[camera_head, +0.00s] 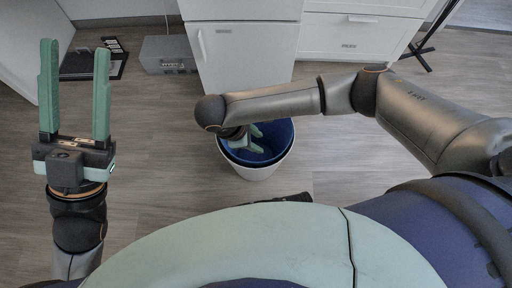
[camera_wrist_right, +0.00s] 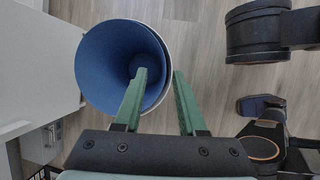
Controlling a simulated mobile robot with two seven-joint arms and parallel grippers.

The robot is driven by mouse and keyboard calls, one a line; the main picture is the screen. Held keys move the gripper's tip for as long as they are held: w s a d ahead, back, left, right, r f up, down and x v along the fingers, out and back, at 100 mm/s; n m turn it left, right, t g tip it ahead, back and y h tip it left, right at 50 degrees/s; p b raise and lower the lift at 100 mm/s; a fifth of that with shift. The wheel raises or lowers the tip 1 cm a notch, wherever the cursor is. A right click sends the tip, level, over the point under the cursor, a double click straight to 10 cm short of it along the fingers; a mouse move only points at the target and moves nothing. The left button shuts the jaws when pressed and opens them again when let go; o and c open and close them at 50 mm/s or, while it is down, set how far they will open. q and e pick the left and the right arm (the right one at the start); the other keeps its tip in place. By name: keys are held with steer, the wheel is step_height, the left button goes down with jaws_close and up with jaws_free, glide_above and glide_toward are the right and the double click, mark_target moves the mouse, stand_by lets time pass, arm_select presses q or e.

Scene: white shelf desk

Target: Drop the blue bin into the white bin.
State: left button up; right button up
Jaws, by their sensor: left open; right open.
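The white bin (camera_head: 259,174) stands on the floor in front of the white cabinet. The blue bin (camera_head: 280,138) sits inside it, with its blue inner wall showing and its rim close to the white rim. In the right wrist view the blue bin (camera_wrist_right: 105,65) fills most of the white bin's (camera_wrist_right: 165,47) opening. My right gripper (camera_head: 258,140) is open over the bins. In the right wrist view its fingers (camera_wrist_right: 159,73) straddle the rim area, one over the blue inside and one outside to the right; contact cannot be told. My left gripper (camera_head: 75,48) is open and empty at the left.
A white cabinet (camera_head: 245,60) and white drawers (camera_head: 360,35) stand behind the bins. A grey box (camera_head: 168,53) and a black rack (camera_head: 115,60) are on the floor at the back left. A black stand (camera_head: 430,45) is at the back right. Floor left of the bins is clear.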

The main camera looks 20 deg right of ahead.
arm_select(q)
steer(key=shift+a+r+p, duration=0.25)
steer(key=shift+r+p, duration=0.3)
steer(key=shift+r, duration=0.3)
arm_select(e)
steer(key=v, duration=0.4)
steer(key=shift+a+r, duration=0.1)
arm_select(q)
steer(key=shift+t+y, duration=0.3)
steer(key=shift+y, duration=0.1)
